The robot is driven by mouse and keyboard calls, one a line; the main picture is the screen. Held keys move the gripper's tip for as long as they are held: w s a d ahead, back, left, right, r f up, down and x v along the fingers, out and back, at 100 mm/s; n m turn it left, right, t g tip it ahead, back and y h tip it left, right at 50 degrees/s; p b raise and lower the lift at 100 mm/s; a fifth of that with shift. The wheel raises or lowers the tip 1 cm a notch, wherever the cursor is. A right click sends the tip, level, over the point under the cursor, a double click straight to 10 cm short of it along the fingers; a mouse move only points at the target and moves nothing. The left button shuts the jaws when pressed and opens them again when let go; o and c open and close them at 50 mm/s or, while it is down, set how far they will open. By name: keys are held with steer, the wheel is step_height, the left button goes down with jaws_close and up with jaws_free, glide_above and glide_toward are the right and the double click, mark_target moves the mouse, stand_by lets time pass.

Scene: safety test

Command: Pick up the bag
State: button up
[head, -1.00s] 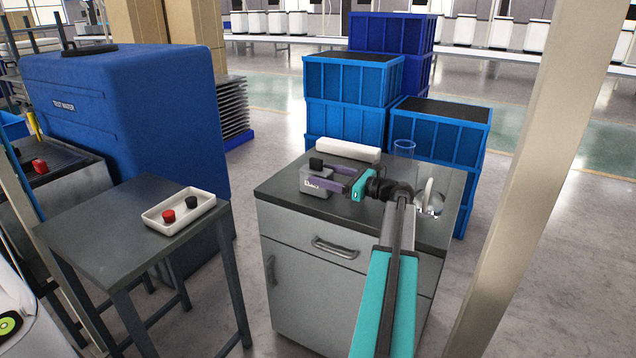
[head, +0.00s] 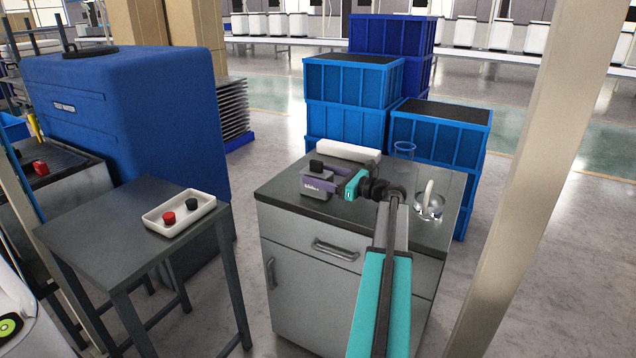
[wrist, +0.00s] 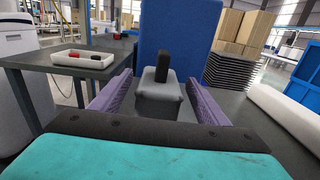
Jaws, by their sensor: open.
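Nothing in view plainly looks like a bag. In the wrist view this grey object (wrist: 159,101) sits ahead, between my two purple fingers. My gripper (head: 325,182) is open and reaches over the cabinet top from the right, its fingers on either side of the object. I cannot tell whether they touch it. A finger partly covers its side in the head view.
A white long rounded object (head: 347,151) lies behind the grey one. A clear glass beaker (head: 404,152) and a shiny round dish (head: 430,207) stand at the cabinet's right. Blue crates (head: 352,82) are stacked behind. A side table (head: 110,250) holds a white tray (head: 160,222).

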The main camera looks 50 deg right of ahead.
mark_target(306, 168)
steer(key=shift+x, duration=2.65)
steer(key=shift+f, duration=0.1)
steer(key=c, duration=1.5)
steer(key=shift+o, duration=0.2)
steer(key=shift+r, duration=0.2)
steer(key=shift+r, duration=4.85)
